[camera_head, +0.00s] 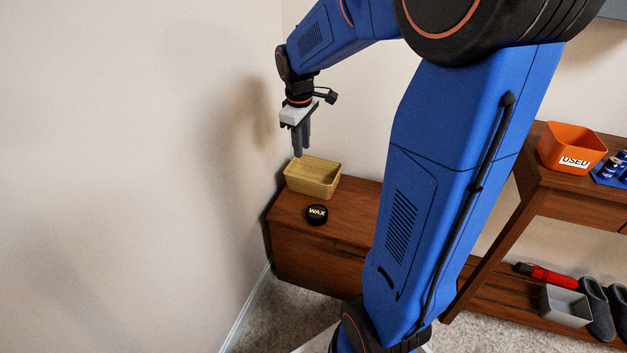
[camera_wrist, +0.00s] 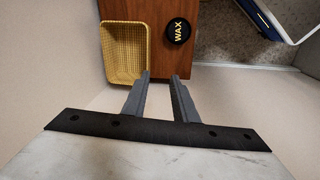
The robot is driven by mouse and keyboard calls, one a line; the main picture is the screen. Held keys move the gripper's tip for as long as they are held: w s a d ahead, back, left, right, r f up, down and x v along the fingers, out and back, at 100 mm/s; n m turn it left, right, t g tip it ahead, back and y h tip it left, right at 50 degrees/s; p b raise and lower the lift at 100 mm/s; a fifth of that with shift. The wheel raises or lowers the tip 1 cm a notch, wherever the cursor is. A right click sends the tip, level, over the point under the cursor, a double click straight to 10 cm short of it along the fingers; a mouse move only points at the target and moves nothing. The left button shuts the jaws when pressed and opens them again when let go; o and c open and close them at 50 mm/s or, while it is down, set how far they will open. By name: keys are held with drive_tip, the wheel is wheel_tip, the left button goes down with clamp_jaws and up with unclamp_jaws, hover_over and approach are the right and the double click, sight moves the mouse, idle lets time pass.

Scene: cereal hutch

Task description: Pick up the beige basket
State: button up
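The beige basket (camera_head: 313,177) is a woven, open-topped rectangular basket. It stands upright on the left end of a low brown wooden cabinet, near the wall. In the wrist view the basket (camera_wrist: 125,52) is at the upper left and looks empty. My gripper (camera_head: 301,152) points down above the basket in the head view, apart from it. In the wrist view my gripper (camera_wrist: 160,76) shows two grey fingers with a clear gap and nothing between them. The left fingertip appears near the basket's lower right corner.
A black round WAX tin (camera_head: 317,214) sits on the cabinet (camera_head: 355,207) in front of the basket; it also shows in the wrist view (camera_wrist: 177,31). Walls close in at the left and back. An orange USED bin (camera_head: 571,147) stands on a shelf unit at right.

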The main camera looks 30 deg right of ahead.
drive_tip(key=w+d+f+n, duration=0.1)
drive_tip(key=w+d+f, duration=0.1)
drive_tip(key=w+f, duration=0.15)
approach(305, 186)
drive_tip(key=shift+g, duration=0.3)
drive_tip(key=f, duration=0.5)
drive_tip(key=w+f, duration=0.1)
drive_tip(key=f, duration=0.1)
drive_tip(key=shift+d+f, duration=0.4)
drive_tip(key=shift+c, duration=0.4)
clamp_jaws()
